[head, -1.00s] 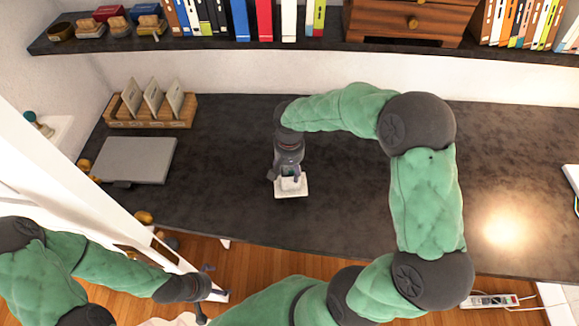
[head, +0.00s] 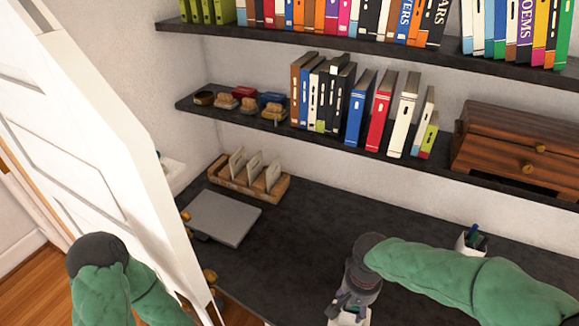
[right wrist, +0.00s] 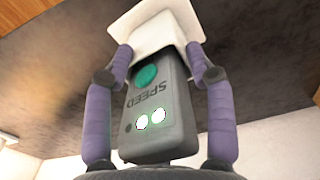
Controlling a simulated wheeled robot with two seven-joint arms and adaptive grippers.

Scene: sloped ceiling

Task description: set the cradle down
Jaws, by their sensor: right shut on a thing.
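The cradle (right wrist: 155,35) is white with a flat, squarish base plate. A dark grey remote (right wrist: 157,115) with the word SPEED, a green button and two lit spots sits in it. In the right wrist view my right gripper (right wrist: 158,66) has its purple-padded fingers closed on both sides of the cradle. In the head view the right gripper (head: 349,306) points down over the dark desk (head: 290,245), and the cradle (head: 350,318) is cut by the bottom edge. I cannot tell whether its base touches the desk. My left gripper is outside the head view.
A grey closed laptop (head: 222,217) and a wooden file rack (head: 240,186) lie to the left on the desk. A white pen cup (head: 470,241) stands behind my right forearm. Bookshelves (head: 345,146) hang above. A white door (head: 95,140) stands left. Desk between laptop and gripper is clear.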

